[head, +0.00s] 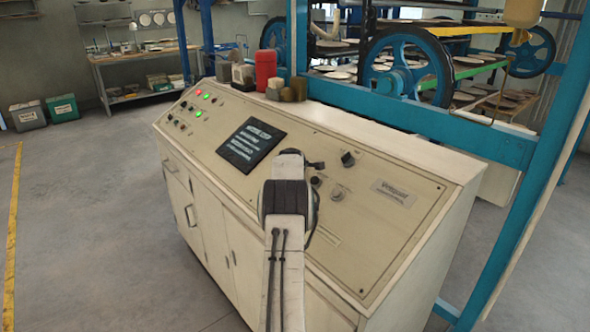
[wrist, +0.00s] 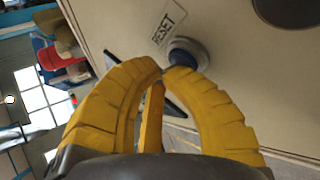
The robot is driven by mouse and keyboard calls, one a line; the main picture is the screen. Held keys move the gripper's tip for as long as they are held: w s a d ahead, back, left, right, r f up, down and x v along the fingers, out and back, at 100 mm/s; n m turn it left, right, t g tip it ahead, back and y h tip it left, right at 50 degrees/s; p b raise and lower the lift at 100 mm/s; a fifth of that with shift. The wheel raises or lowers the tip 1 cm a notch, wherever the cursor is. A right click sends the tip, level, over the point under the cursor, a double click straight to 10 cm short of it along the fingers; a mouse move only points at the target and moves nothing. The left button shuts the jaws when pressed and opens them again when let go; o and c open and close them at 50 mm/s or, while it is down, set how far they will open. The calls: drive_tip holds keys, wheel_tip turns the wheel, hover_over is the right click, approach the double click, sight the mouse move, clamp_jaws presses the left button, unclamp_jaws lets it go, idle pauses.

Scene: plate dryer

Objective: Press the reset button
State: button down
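The reset button (wrist: 187,53) shows in the wrist view as a blue cap in a grey round collar. A label reading RESET (wrist: 168,29) is beside it on the cream panel. My gripper (wrist: 163,70) has two curved yellow fingers with their tips together and nothing held between them. The tips are at the button's lower left edge in the picture; I cannot tell whether they touch it. In the head view my arm reaches over the console (head: 390,235), and the fingers are hidden. I cannot tell there which round control is the reset button.
The sloping panel also has a dark screen (head: 252,144), lit indicators (head: 199,93) and a black knob (head: 347,158). A red canister (head: 265,70) and small containers stand on the console's back ledge. A blue frame post (head: 540,190) rises at the right.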

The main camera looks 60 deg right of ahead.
drive_tip(key=shift+r, duration=0.15)
drive_tip(key=shift+w+a+r, duration=0.1)
drive_tip(key=shift+a+r, duration=0.25)
drive_tip(key=shift+r, duration=0.25)
idle(0.8)
